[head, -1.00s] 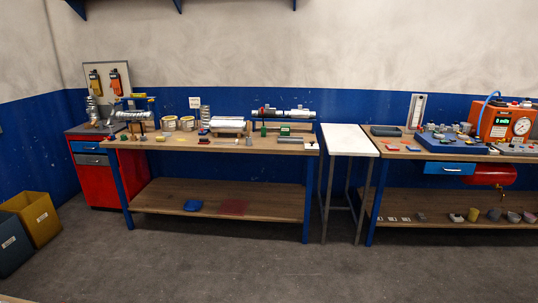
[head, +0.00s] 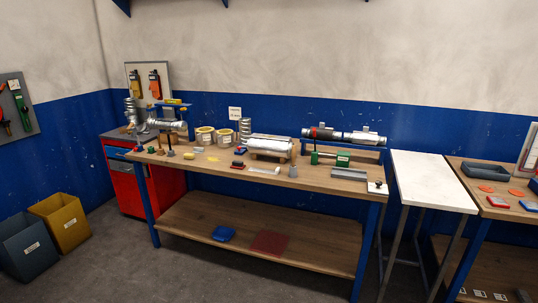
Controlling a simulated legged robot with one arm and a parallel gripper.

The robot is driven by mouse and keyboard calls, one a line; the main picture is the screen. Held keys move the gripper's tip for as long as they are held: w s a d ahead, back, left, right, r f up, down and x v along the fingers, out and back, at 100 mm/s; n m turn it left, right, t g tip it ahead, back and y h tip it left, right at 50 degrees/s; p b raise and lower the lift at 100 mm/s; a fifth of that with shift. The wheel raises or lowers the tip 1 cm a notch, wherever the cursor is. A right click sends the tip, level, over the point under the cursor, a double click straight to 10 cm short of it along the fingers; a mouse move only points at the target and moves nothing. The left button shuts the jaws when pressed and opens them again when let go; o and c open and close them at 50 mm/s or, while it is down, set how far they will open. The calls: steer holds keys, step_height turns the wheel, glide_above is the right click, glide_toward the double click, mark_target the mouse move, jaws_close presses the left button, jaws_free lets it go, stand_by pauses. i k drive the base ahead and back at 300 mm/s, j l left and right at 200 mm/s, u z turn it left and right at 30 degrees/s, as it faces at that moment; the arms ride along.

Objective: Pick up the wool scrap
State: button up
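I cannot pick out the wool scrap with certainty. Small items lie on the wooden workbench (head: 330,192) in the middle of the view. Among them are a small yellow block (head: 189,156) and a flat pale-yellow piece (head: 212,158) near the left part of the top. A silver wrapped duct piece (head: 268,146) lies on a wooden cradle behind the front row of items. My gripper is not in view.
A white-topped stand (head: 432,178) fills the gap to a second bench (head: 500,208) at right. A red cabinet (head: 128,187) stands at left, with yellow (head: 62,226) and grey bins (head: 25,250) on the floor. The lower shelf (head: 300,255) holds a blue cloth (head: 223,233) and red mesh (head: 270,243).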

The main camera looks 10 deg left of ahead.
mark_target(187, 156)
steer(key=i+j+u, duration=0.15)
steer(key=i+u, duration=0.2)
steer(key=i, duration=0.15)
steer(key=i+u, duration=0.4)
steer(key=i, duration=0.15)
steer(key=i+l+u, duration=0.15)
steer(key=i+u, duration=0.2)
steer(key=i, duration=0.15)
steer(key=i+j, duration=0.1)
steer(key=i, duration=0.4)
steer(key=i+j+z, duration=0.1)
steer(key=i, duration=0.35)
steer(key=i+j+z, duration=0.1)
steer(key=i, duration=0.4)
steer(key=i+j, duration=0.25)
steer(key=i, duration=0.2)
steer(key=i+j+z, duration=0.1)
steer(key=i, duration=0.4)
steer(key=j, duration=0.1)
